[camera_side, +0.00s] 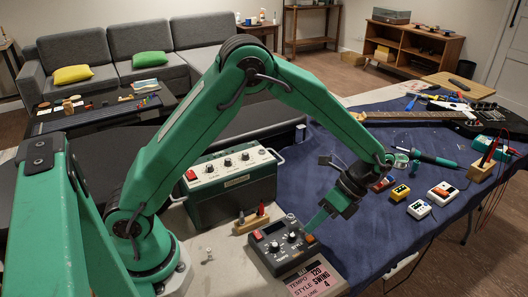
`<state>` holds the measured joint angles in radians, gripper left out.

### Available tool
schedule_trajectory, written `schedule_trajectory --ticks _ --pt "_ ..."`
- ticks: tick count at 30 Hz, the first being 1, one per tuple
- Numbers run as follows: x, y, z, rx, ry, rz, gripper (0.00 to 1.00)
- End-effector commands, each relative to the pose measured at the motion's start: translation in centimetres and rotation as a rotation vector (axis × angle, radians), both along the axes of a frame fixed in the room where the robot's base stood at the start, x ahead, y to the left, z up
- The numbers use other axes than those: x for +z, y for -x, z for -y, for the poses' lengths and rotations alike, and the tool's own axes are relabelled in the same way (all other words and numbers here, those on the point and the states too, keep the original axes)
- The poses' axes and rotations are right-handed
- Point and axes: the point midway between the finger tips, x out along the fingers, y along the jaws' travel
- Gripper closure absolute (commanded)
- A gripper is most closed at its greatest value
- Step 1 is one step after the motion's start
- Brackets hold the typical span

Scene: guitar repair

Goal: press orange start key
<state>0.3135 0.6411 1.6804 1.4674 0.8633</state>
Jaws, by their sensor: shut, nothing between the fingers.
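A dark grey control box (270,256) with several knobs stands on the light front part of the table. A small orange key (310,238) shows at its right edge, and a reddish key sits at its upper left. My gripper (313,228) is shut and empty. Its green fingers slant down and left, with the tips right by the orange key. I cannot tell whether they touch it. The tips partly overlap the key's upper side in this view.
A pink card (318,281) reading tempo 120 and style swing lies in front of the box. A green amplifier-like unit (232,201) and a small wooden holder (250,222) stand behind it. Small pedals (419,209) and a soldering iron (438,158) lie on the blue cloth at right.

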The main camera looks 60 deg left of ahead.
Motion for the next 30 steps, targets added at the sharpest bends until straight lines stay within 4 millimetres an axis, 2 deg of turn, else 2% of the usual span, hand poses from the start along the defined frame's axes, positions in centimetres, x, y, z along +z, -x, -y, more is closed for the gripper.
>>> schedule_trajectory --ticks 18,30 --pt "4.3 0.0 0.0 0.000 0.001 0.001 1.00" --pt "5.1 0.0 0.0 0.000 0.000 -0.001 1.00"
